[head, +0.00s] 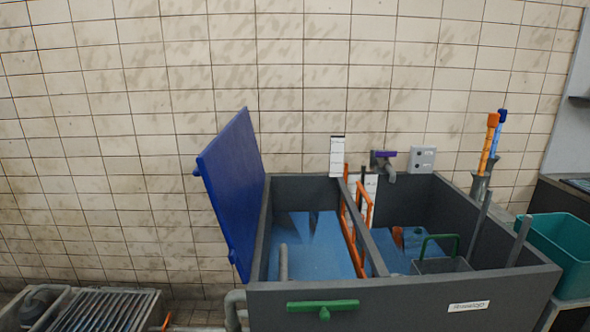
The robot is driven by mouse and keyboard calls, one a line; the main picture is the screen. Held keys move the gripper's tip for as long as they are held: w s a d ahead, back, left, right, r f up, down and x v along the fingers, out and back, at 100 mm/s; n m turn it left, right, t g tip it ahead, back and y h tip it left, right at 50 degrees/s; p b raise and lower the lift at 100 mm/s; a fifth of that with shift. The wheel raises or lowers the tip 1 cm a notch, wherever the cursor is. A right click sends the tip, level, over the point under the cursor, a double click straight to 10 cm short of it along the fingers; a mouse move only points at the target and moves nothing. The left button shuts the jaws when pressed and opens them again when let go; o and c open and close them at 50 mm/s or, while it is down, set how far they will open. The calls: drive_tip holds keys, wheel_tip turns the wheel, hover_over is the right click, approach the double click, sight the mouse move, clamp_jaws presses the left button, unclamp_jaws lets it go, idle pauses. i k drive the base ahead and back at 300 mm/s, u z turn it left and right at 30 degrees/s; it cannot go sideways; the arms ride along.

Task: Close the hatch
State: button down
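The hatch looks to be the blue lid (233,190) at the left side of a dark grey open-topped tank (400,300). The lid stands open, tilted up and leaning out to the left, with its lower edge along the tank's left rim. The left compartment beside it is uncovered and shows a light blue floor (310,255). My gripper is not in view.
A divider with an orange rail (350,230) splits the tank. A green handle (322,306) is on its front. The right compartment holds a green-handled basket (442,265). A teal bin (560,250) stands right; a grated box (105,310) lies left. Tiled wall behind.

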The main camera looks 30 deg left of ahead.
sight(230, 167)
drive_tip(key=u, duration=0.05)
drive_tip(key=k, duration=1)
drive_tip(key=z, duration=0.25)
drive_tip(key=i, duration=0.15)
drive_tip(key=u, duration=2.95)
drive_tip(key=i, duration=1.05)
drive_tip(key=z, duration=1.6)
